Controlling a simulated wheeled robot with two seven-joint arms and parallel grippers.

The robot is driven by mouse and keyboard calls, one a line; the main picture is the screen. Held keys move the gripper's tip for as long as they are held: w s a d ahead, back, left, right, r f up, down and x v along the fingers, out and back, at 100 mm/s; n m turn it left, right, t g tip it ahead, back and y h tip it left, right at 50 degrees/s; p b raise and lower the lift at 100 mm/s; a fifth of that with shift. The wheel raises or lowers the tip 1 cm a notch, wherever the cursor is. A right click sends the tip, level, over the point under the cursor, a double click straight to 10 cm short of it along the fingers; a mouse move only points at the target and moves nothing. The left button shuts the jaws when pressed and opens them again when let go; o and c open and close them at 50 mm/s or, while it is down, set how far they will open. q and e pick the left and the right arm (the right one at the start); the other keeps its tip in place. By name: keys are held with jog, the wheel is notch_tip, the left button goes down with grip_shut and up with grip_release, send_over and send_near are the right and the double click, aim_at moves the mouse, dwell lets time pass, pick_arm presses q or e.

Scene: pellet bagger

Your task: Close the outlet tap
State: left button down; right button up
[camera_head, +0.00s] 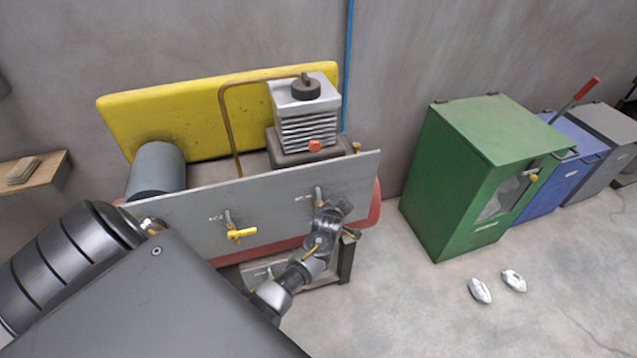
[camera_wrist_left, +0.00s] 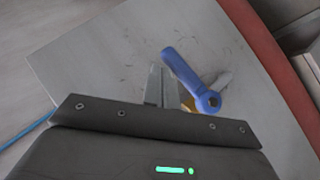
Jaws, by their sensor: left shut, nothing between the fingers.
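A grey panel (camera_head: 270,217) on the front of the compressor carries two taps with small labels that are too small to read. The left tap (camera_head: 240,234) has a yellow handle, lying roughly level. The right tap (camera_head: 319,194) is mostly hidden behind my left gripper (camera_head: 328,210). In the left wrist view a tap with a blue lever (camera_wrist_left: 188,77) stands out from the panel, its lever slanting across the picture. My left gripper (camera_wrist_left: 163,84) is shut and empty, its fingers close beside the blue lever; I cannot tell if they touch. My right gripper is out of view.
The compressor's ribbed motor block (camera_head: 308,125) and a yellow board (camera_head: 165,112) are behind the panel. A green cabinet (camera_head: 470,165) and a blue one (camera_head: 577,160) stand to the right. Two pale objects (camera_head: 481,291) lie on open floor.

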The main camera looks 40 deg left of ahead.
pick_arm(q)
jog(key=shift+w+d+f, duration=0.1)
jog(key=shift+w+f, duration=0.1)
jog(key=shift+f, duration=0.05)
dwell(0.5)
jog(key=shift+s, duration=0.1)
jog(key=shift+s+a+f, duration=0.35)
jog(key=shift+s+f, duration=0.05)
jog(key=shift+s, duration=0.2)
jog(key=s+d+r+p, duration=0.2)
jog(key=d+r, duration=0.4)
jog(key=r, duration=0.5)
jog(key=shift+s+r+p, duration=0.3)
jog(key=shift+s+p, duration=0.05)
jog(key=shift+s, duration=0.35)
